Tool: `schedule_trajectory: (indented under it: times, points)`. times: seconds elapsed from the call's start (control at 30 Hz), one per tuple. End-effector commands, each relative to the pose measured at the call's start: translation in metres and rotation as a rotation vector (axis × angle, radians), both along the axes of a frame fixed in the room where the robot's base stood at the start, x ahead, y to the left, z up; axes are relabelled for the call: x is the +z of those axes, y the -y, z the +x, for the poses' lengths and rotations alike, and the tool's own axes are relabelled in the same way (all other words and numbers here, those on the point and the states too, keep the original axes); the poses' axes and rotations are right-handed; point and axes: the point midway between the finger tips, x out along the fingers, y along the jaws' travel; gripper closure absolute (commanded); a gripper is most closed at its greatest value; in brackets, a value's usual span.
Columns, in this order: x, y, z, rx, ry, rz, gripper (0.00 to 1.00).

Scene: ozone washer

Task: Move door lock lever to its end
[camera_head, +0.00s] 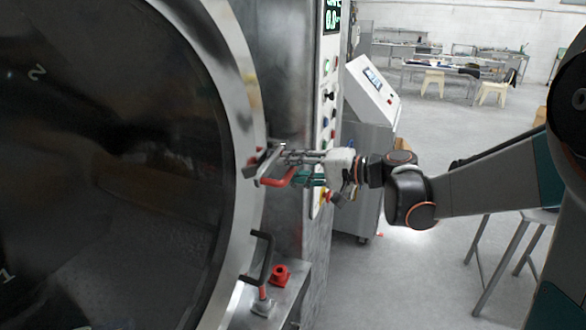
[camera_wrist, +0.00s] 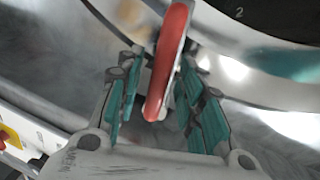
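The door lock lever has a red curved handle (camera_head: 277,181) on a metal bracket at the right rim of the large round door (camera_head: 120,170). In the wrist view the red handle (camera_wrist: 168,62) runs down between my fingers. My gripper (camera_head: 291,168) reaches in from the right at the lever. In the wrist view my gripper (camera_wrist: 160,78) is open, with teal pads on both sides of the handle and visible gaps beside it. Whether any finger touches the handle cannot be told. Fingers partly overlap the lever in the head view.
A black door handle (camera_head: 262,258) sits lower on the rim. Below it are a red-topped fitting (camera_head: 280,275) and a grey one on a metal ledge. The control panel (camera_head: 328,95) with buttons stands close behind my gripper. A grey console (camera_head: 370,105) stands farther back; open floor lies right.

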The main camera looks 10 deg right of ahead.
Motion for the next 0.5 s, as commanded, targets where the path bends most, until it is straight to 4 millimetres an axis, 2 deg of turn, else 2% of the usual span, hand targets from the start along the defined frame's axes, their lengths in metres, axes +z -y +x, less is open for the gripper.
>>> schedule_trajectory:
  times: [0.17, 0.5]
  points:
    - [0.003, 0.015, -0.01, -0.003, 0.0, -0.001, 0.65]
    - [0.016, 0.067, -0.051, -0.005, 0.0, 0.0, 0.65]
